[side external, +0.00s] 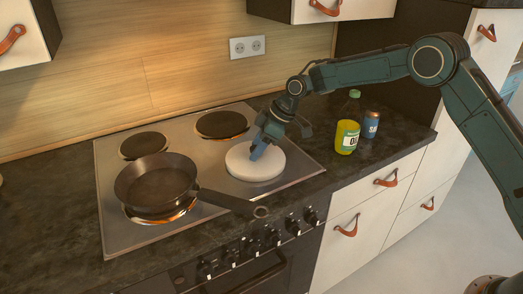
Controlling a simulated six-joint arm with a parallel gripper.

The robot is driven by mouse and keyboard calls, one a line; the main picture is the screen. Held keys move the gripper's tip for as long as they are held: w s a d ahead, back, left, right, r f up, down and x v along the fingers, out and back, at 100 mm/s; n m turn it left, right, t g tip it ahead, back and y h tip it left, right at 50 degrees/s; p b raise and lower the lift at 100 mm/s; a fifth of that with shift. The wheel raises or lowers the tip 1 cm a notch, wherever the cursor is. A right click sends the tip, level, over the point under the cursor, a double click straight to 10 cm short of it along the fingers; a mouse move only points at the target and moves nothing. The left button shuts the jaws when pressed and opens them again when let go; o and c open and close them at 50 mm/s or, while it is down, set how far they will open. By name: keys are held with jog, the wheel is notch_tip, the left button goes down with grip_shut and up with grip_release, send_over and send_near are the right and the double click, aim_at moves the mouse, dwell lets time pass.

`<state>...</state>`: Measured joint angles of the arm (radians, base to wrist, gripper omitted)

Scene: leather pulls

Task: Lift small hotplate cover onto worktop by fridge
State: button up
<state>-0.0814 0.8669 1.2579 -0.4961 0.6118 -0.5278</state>
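A round white hotplate cover (262,168) lies flat over the front right plate of the steel hob. My gripper (256,153) points down at the middle of the cover, with its fingertips at or just above the top. The fingers overlap in this view, so their gap and any knob between them are hidden. The dark worktop (335,172) runs to the right of the hob, beside a tall white and dark unit (483,38).
A black frying pan (157,184) sits at the front left, its handle reaching toward the cover. Orange glow shows under it and at the back right plate (222,124). A yellow-green bottle (347,137) and a can (371,125) stand on the right worktop; its front strip is clear.

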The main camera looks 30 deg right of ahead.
jog(key=c, duration=1)
jog(key=shift+r, duration=0.1)
jog(key=shift+r, duration=4.95)
